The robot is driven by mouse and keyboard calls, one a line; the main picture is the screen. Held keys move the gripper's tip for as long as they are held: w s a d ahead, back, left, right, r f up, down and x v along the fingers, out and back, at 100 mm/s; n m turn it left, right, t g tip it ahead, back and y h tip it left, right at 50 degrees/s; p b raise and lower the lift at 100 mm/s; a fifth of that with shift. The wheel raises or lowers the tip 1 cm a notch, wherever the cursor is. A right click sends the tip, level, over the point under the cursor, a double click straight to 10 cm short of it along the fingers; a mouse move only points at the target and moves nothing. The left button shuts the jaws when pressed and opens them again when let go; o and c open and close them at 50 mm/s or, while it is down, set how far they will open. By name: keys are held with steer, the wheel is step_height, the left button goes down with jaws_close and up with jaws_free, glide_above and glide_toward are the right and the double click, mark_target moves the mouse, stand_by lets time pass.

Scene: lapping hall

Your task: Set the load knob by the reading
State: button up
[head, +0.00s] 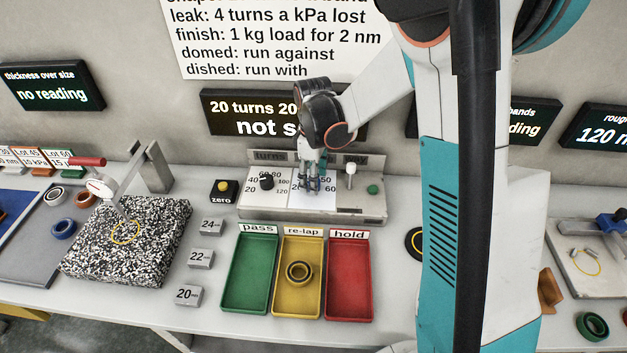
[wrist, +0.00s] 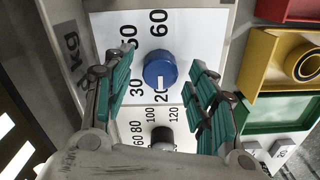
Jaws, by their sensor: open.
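The load knob (wrist: 160,68) is blue, on a white dial plate marked kg in the wrist view. Numbers 20, 30, 50 and 60 show around it, and its white mark points toward 20. My gripper (wrist: 165,76) is open, its teal fingers on either side of the blue knob; contact cannot be told. In the head view my gripper (head: 311,182) is over the control panel (head: 262,211) and hides the knob. A black knob (wrist: 162,138) sits beside it on a scale with 60 to 120. The roughness display (head: 602,128) is partly cut off and shows 120.
A wall display (head: 228,108) reads "20 turns 20" and "not s", partly covered by my arm. A poster (head: 270,42) says 1 kg load for 2 nm. Green (head: 233,290), yellow (head: 284,303) and red (head: 349,280) trays stand in front; the yellow holds a ring (head: 299,272).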

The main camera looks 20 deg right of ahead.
steer(key=shift+f, duration=0.25)
steer(key=c, duration=1)
steer(key=shift+c, duration=0.2)
